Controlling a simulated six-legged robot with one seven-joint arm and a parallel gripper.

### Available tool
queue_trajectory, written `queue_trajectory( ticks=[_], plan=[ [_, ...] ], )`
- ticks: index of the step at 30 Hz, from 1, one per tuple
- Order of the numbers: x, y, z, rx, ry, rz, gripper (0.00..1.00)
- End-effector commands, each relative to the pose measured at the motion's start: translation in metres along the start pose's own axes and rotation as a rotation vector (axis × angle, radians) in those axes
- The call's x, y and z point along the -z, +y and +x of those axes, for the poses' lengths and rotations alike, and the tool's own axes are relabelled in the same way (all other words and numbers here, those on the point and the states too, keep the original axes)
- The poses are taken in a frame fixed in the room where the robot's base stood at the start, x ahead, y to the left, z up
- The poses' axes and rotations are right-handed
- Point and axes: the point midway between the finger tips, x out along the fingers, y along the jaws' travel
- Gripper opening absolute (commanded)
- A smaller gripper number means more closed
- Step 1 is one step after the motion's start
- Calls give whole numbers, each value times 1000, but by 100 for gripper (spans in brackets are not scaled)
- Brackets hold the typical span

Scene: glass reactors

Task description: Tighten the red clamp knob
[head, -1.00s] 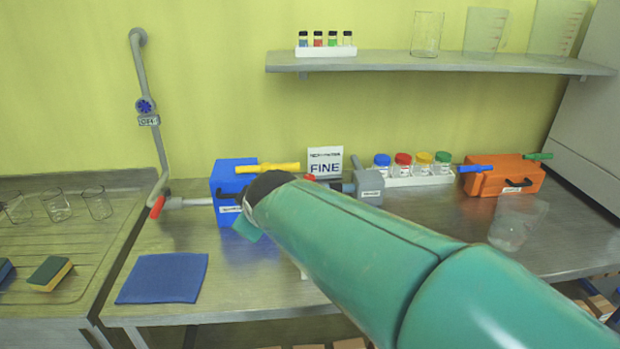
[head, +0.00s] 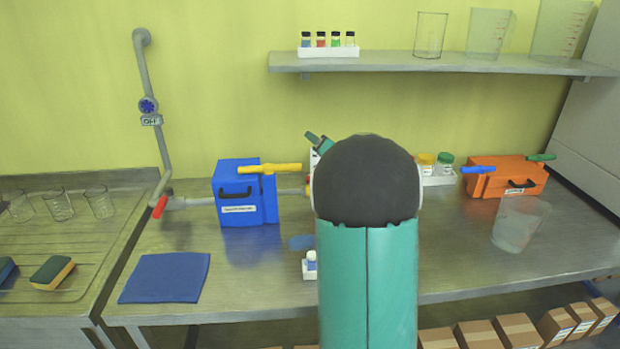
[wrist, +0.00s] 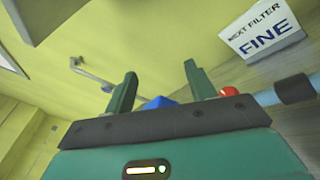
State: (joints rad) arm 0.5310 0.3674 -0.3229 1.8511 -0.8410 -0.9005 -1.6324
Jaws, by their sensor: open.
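The red clamp knob (wrist: 229,91) shows in the wrist view as a small red cap just right of my right finger, beside a pale blue pipe with a dark collar (wrist: 295,89). Its lower part is hidden behind my gripper's body. My gripper (wrist: 161,69) is open, with its two green fingers apart and nothing between them. The knob lies outside the fingers in the picture. In the head view my arm covers most of the knob's place, and only a green tip of my gripper shows past the dark joint.
A blue box (head: 237,197) with a yellow handle (head: 269,168) stands left of my arm. A small white bottle holder (head: 310,272), an orange box (head: 505,178) and a clear beaker (head: 517,224) are on the bench. The sign reading FINE (wrist: 258,28) stands behind the pipe. A shelf (head: 440,65) hangs above.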

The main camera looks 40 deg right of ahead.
Motion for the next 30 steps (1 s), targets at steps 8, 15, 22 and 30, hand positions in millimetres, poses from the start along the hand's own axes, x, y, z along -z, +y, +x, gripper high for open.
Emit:
queue_trajectory(
  ticks=[8,15,22,30],
  plan=[
    [17,-84,-11,-200,102,-431,55],
    [44,-143,-45,-402,169,-690,55],
    [54,-156,-57,-477,181,-759,55],
    [67,-143,-24,-478,182,-758,55]
  ],
)
